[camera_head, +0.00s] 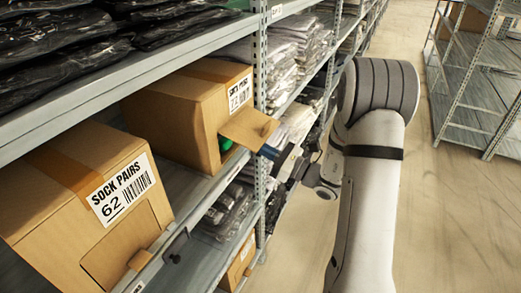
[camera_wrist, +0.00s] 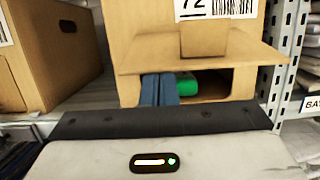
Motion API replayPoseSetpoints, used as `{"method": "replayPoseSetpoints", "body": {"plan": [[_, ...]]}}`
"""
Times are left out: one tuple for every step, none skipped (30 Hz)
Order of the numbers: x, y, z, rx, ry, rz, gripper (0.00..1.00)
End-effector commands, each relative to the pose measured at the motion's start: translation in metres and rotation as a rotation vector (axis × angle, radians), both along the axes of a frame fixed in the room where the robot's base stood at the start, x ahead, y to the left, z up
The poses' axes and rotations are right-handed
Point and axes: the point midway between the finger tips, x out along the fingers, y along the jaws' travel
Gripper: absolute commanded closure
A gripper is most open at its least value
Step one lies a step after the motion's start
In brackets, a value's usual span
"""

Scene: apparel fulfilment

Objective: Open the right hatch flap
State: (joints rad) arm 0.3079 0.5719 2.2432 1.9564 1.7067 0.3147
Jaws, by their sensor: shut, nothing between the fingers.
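The right cardboard box (camera_head: 185,115), labelled 72, sits on the middle shelf. Its hatch flap (camera_head: 250,126) stands out from the front, swung up to roughly level, with the opening showing under it. In the wrist view the flap (camera_wrist: 215,58) spans the box front, and a green item (camera_wrist: 187,84) shows inside the opening. My gripper (camera_head: 268,152) is shut and empty just below the flap's outer part. Its blue fingers (camera_wrist: 160,89) reach up to the flap's underside at the left of the opening; whether they touch it I cannot tell.
The left box (camera_head: 50,195), labelled SOCK PAIRS 62, stands nearer on the same shelf with its front panel (camera_head: 118,247) apparently closed. A perforated rack post (camera_head: 260,70) rises just right of the right box. Black bags (camera_head: 60,45) lie above. The aisle floor (camera_head: 440,200) is clear.

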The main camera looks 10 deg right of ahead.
Motion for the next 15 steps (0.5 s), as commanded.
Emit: {"method": "replayPoseSetpoints", "body": {"plan": [[0.001,0.003,0.01,-0.003,-0.009,0.006,1.0],[0.001,0.002,0.012,-0.003,-0.009,0.007,1.0],[0.0,0.002,0.014,-0.003,-0.008,0.007,1.0],[0.0,0.001,0.016,-0.003,-0.008,0.006,1.0],[-0.001,0.0,0.018,-0.003,-0.008,0.006,1.0],[-0.001,0.0,0.02,-0.003,-0.006,0.005,1.0],[-0.002,-0.001,0.022,-0.003,-0.006,0.005,1.0],[-0.002,-0.002,0.024,-0.003,-0.006,0.005,1.0],[-0.002,-0.002,0.027,-0.003,-0.006,0.005,1.0],[-0.003,-0.003,0.029,-0.003,-0.006,0.004,1.0],[-0.003,-0.003,0.031,-0.003,-0.006,0.004,1.0],[-0.004,-0.004,0.033,-0.002,-0.005,0.004,1.0],[-0.004,-0.005,0.035,-0.002,-0.005,0.004,1.0],[-0.004,-0.005,0.037,-0.003,-0.004,0.004,1.0],[-0.005,-0.006,0.04,-0.003,-0.004,0.003,1.0]]}}
